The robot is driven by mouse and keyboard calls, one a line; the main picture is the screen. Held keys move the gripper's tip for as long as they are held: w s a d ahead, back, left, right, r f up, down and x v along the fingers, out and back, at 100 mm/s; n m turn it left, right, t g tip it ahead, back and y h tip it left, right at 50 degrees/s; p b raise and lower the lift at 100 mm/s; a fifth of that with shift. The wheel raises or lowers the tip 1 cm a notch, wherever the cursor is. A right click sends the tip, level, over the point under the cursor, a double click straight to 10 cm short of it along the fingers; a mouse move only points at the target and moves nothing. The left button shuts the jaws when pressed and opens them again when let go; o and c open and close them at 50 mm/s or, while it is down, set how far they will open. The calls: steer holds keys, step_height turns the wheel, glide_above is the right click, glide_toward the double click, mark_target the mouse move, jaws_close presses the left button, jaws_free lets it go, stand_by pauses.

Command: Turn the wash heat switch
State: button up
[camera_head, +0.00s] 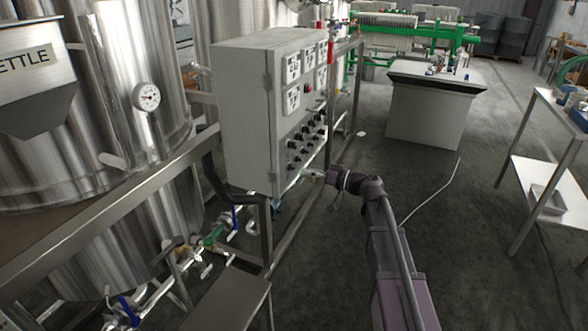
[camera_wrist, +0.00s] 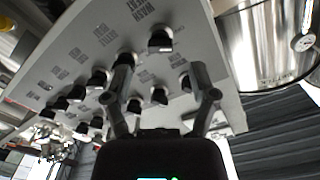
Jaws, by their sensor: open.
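A grey control box (camera_head: 245,110) carries rows of black rotary switches (camera_head: 304,140) on its front, low under the dials. My gripper (camera_head: 308,174) is at the lower near corner of the panel. In the wrist view my gripper (camera_wrist: 160,66) is open, its two fingers apart and pointing at the panel face. One black knob (camera_wrist: 160,40) shows beyond and between the fingertips; another knob (camera_wrist: 186,82) shows beside the right finger. I cannot tell whether a finger touches a knob.
Steel tanks (camera_head: 130,90) stand left of the box. A steel rail frame (camera_head: 266,235) and pipes with valves (camera_head: 215,236) lie below it. A grey-topped bench (camera_head: 430,105) stands behind, and a table (camera_head: 550,125) at right. The floor between is mostly clear.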

mark_target(296, 168)
steer(key=shift+x, duration=2.6)
jaws_close()
